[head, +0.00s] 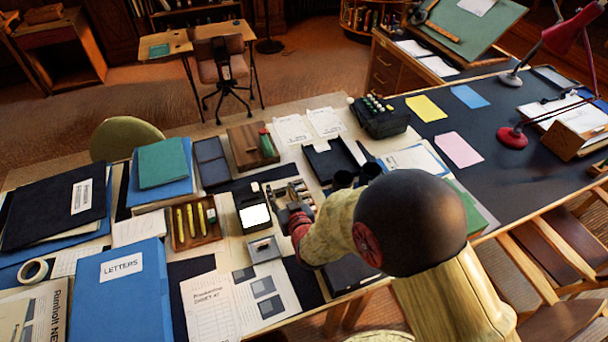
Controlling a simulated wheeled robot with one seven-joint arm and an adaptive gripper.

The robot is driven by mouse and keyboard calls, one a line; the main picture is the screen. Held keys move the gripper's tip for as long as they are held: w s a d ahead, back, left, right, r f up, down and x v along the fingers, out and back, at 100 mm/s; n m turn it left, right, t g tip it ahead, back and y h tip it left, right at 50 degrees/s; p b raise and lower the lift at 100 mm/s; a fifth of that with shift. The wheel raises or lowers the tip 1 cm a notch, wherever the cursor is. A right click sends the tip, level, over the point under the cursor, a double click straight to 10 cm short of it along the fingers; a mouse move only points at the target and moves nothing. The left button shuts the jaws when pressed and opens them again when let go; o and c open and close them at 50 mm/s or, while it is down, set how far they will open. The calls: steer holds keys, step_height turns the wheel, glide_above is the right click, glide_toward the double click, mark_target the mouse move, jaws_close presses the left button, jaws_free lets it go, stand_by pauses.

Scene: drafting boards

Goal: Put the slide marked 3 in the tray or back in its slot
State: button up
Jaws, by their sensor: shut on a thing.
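My gripper (297,217) is at the middle of the near desk, at the near side of a small grey slotted holder (278,194). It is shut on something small. My fingers and wrist mostly hide the held thing, and no number on it is readable. A small grey metal tray (262,249) lies on the desk to the left of and nearer than my gripper. A black box with a bright white lit panel (255,216) stands just left of my gripper. I cannot make out which slots of the holder are filled.
A wooden pen tray (205,235) with yellow items lies left. A blue LETTERS folder (122,285) lies front left. Printed sheets with dark squares (264,287) lie in front. A black device (380,118) is behind. My arm hides the near right edge.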

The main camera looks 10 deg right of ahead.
steer(key=w+f+b, duration=0.1)
steer(key=w+f, duration=0.2)
steer(key=w, duration=0.1)
steer(key=w+f+b, duration=0.2)
steer(key=w+f, duration=0.1)
steer(key=w, duration=0.2)
steer(key=w+a+f+b, duration=0.1)
steer(key=w+f, duration=0.3)
steer(key=shift+w+f+b, duration=0.1)
steer(key=shift+w+b, duration=0.2)
steer(key=shift+w, duration=0.05)
steer(key=shift+w+f, duration=0.1)
steer(key=shift+f, duration=0.05)
step_height(320, 180, down, 3)
steer(key=shift+w+a+f+b, duration=0.1)
steer(key=shift+w+f+b, duration=0.1)
steer(key=shift+b, duration=0.65)
steer(key=shift+s+r, duration=0.1)
steer(key=o, duration=0.3)
steer(key=shift+f, duration=0.2)
steer(key=shift+o, duration=1)
